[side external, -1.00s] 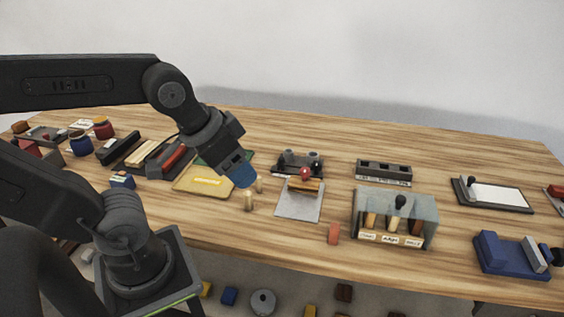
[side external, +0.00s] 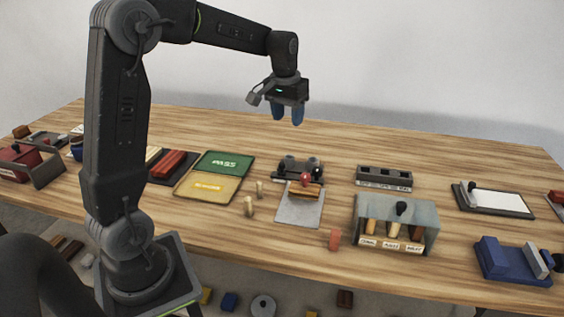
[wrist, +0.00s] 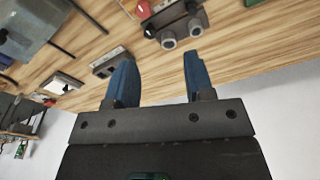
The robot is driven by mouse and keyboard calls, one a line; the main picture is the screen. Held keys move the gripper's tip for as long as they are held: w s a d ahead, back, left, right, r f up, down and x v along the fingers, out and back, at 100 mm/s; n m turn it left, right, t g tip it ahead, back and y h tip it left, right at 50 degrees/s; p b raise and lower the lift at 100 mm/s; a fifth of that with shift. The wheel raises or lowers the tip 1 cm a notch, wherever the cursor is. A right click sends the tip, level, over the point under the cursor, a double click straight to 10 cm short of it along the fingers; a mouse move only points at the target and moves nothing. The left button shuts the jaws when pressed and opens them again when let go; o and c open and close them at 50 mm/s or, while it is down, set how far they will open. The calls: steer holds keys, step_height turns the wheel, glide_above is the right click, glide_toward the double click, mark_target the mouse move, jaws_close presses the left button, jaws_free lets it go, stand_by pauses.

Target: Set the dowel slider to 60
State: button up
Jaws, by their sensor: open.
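My gripper (side external: 288,117) hangs in the air above the back of the table, its blue fingers pointing down, apart and empty. The fingers also show in the wrist view (wrist: 158,68). A clear-topped grey housing (side external: 430,212) stands at front right of centre, with several wooden dowel-like pieces (side external: 393,231), labels along its front and a black knob (side external: 402,208) on it. I cannot tell for sure which part is the dowel slider, and no 60 mark is readable. My gripper is well behind and left of this housing, touching nothing.
Below my gripper stands a dark roller fixture (side external: 288,167) with a red ball (side external: 305,179). A grey labelled box (side external: 384,174) is right of it. A blue holder (side external: 505,260) is at right.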

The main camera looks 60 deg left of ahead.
steer(key=n+g, duration=0.1)
steer(key=n, duration=0.1)
glide_above(282, 164)
step_height(282, 164, down, 6)
steer(key=shift+h, duration=0.3)
step_height(282, 164, down, 14)
steer(key=shift+f, duration=0.15)
steer(key=shift+c, duration=0.3)
jaws_close()
